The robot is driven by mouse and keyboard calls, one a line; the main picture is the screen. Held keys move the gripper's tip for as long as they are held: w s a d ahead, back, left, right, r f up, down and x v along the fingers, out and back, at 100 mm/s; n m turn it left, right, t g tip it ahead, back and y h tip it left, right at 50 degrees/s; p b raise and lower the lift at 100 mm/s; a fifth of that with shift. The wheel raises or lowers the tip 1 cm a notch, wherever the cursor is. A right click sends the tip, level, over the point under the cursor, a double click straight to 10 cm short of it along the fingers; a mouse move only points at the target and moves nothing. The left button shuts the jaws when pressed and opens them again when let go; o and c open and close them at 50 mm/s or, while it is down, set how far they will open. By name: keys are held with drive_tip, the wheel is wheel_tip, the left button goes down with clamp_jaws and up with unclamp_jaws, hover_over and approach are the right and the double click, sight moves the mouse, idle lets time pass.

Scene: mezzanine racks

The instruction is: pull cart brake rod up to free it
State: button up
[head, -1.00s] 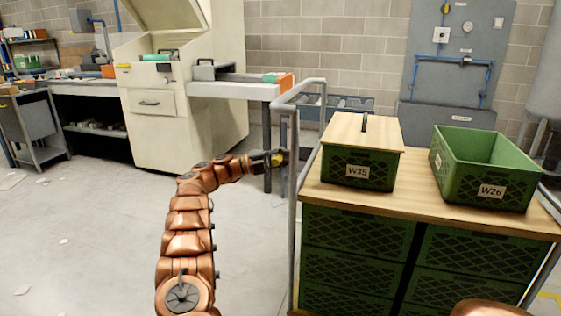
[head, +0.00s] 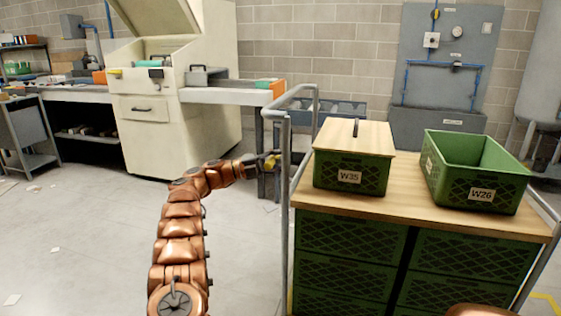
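The cart (head: 470,225) stands at the right, with a wooden top and a grey tubular handle frame (head: 284,200) on its left side. My gripper (head: 271,159) is at the end of my copper-coloured arm, just left of the frame's near upright. A small yellow part (head: 272,161) shows at the gripper's fingers. It may be the knob of the brake rod or part of the gripper; I cannot tell which. No rod can be made out clearly. The fingers are small and dark, so whether they are open or shut on something is unclear.
A green crate W35 (head: 350,176) with a wooden lid and an open green crate W26 (head: 476,190) stand on the cart. More green crates (head: 345,255) fill its lower part. A cream machine (head: 145,135) stands behind. The floor (head: 75,245) at left is mostly clear.

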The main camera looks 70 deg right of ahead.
drive_tip(key=v, duration=0.7)
drive_tip(key=shift+w, duration=0.15)
drive_tip(key=shift+a, duration=0.1)
idle(0.4)
